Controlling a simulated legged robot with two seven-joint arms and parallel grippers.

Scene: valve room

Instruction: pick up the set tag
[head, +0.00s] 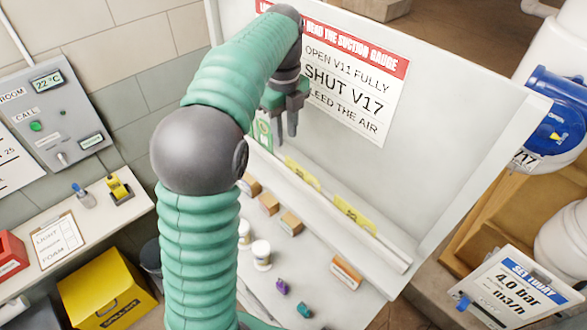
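Several tags stand along a pale rail on the board's shelf. A green tag (264,130) is at the left end, partly hidden by my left arm. A yellow tag (302,173) and another yellow tag (354,216) stand further right. I cannot read which is the set tag. My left gripper (286,130) points down above the rail, just right of the green tag, with a gap between its fingers and nothing seen in it. Whether it touches any tag I cannot tell. My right gripper is not in view.
A white instruction sign (350,85) is on the upright board behind the gripper. Small tan blocks (269,203), a white jar (261,255) and small coloured pieces lie on the shelf below. A blue-headed sign (515,287) stands at lower right. A yellow box (108,290) is at lower left.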

